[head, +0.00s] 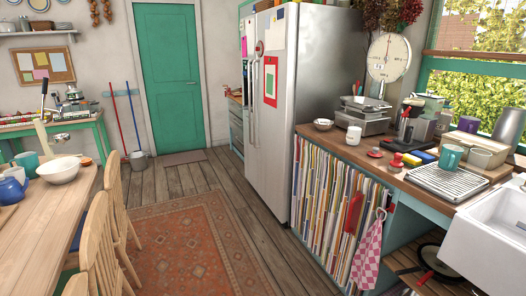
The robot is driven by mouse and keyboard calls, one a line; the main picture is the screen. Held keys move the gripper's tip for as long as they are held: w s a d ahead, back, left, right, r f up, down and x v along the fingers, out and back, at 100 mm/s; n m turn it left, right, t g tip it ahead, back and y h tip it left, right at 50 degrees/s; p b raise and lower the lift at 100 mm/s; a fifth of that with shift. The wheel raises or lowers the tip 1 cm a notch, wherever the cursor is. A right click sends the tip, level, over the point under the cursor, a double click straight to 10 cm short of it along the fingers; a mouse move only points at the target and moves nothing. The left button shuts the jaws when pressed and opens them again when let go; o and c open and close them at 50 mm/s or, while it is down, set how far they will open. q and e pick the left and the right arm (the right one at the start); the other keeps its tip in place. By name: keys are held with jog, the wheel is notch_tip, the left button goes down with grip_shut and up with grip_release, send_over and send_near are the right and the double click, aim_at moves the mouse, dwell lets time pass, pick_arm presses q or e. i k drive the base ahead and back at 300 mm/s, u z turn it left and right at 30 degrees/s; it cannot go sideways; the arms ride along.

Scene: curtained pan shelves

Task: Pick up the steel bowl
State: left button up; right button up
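I cannot clearly make out a steel bowl. A small pale bowl (323,124) stands on the counter beside the fridge; whether it is steel or white ceramic is too small to tell. A larger white bowl (58,169) sits on the wooden table at the left. Neither of my grippers is in view. A front of narrow, upright coloured strips (325,205), either a curtain or thin files, covers the space under the counter and hides anything behind it. Right of it, a dark pan (438,262) lies on an open low shelf.
The wooden counter (350,160) holds a kitchen scale (362,117), a white mug (354,135) and a drying rack (446,182). A white sink (492,235) is at right. Chairs (100,245) flank the table. The rug (190,245) and floor between are clear.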

aim_at(322, 125)
jog(key=z, duration=0.3)
jog(key=i, duration=2.25)
jog(key=z, duration=0.65)
